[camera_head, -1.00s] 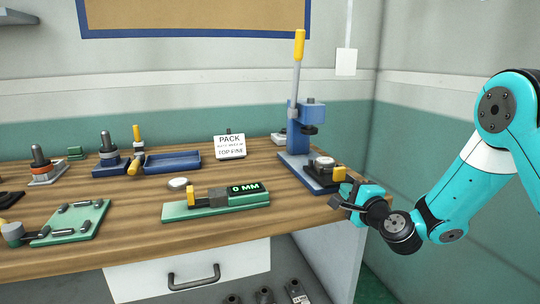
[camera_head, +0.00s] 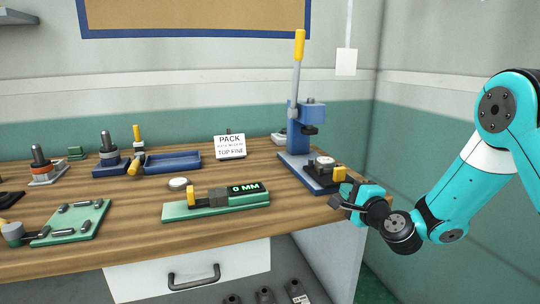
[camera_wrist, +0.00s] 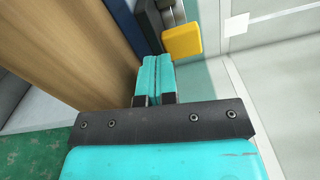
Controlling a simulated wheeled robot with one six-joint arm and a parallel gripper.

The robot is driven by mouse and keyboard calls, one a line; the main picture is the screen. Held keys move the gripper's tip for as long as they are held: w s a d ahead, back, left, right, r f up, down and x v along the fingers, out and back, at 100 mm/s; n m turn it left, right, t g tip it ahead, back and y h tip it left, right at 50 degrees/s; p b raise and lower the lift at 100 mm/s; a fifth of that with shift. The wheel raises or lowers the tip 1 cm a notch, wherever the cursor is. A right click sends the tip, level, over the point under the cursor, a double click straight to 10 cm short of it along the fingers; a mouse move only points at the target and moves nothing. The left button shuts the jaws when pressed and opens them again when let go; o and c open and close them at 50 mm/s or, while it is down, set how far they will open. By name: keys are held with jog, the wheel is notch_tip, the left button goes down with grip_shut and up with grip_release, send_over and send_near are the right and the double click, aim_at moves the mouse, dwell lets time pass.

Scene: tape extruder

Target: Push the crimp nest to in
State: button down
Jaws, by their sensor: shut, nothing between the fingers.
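The crimp nest (camera_head: 325,163) is a small round grey-topped slide with a yellow block (camera_head: 339,173) at its near end. It sits at the front of the blue press (camera_head: 305,140), near the right edge of the bench. The yellow block also shows in the wrist view (camera_wrist: 182,41). My gripper (camera_head: 345,192) is shut and empty, just in front of and slightly below the yellow block. In the wrist view my closed fingertips (camera_wrist: 158,62) end close to the yellow block, a little to its left. I cannot tell whether they touch it.
A green gauge reading 0 MM (camera_head: 225,202) and a white round disc (camera_head: 178,183) lie left of the press. A PACK sign (camera_head: 230,146) stands behind. Right of the bench is open space.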

jog(key=shift+w+a+r+p, duration=0.15)
jog(key=shift+w+p, duration=0.45)
jog(key=shift+p, duration=0.4)
jog(key=shift+s+f+b, duration=0.3)
jog(key=shift+s+b, duration=0.05)
jog(key=shift+b, duration=0.5)
jog(key=b+v, duration=0.3)
jog(key=shift+b, duration=0.3)
jog(key=shift+s+d+r+b, duration=0.15)
jog(key=shift+s+d+b, duration=0.2)
jog(key=shift+s, duration=0.2)
jog(key=shift+a, duration=0.1)
